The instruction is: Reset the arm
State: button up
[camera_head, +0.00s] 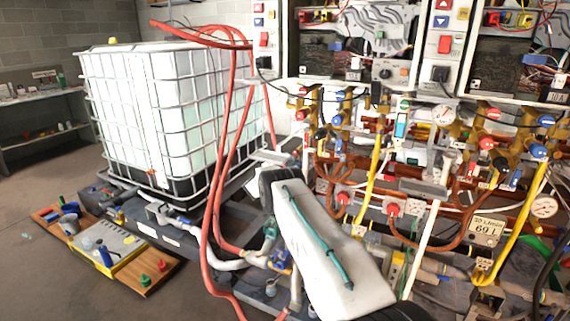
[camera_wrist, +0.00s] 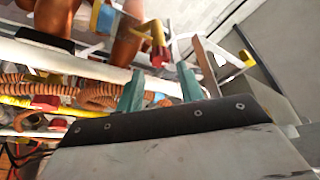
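My arm (camera_head: 332,255), white with a teal hose along it, rises in the lower middle of the head view in front of the pipework. I cannot make out my gripper clearly in that view. In the wrist view, my gripper (camera_wrist: 160,88) shows two teal fingers standing apart, with nothing held between them. Beyond the fingertips are a valve with a red tip and yellow handle (camera_wrist: 157,45), a white pipe (camera_wrist: 70,62) and copper pipes. I cannot tell how far the fingers are from these.
Dense pipes and valves with blue and red handles (camera_head: 487,142) fill the right side. A caged white tank (camera_head: 150,110) stands at left. Red hoses (camera_head: 226,150) hang beside my arm. A yellow-and-grey case (camera_head: 103,243) lies on a board. Clear floor (camera_head: 40,285) lies at lower left.

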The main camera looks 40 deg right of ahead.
jog(key=shift+a+f, duration=0.2)
jog(key=shift+a, duration=0.45)
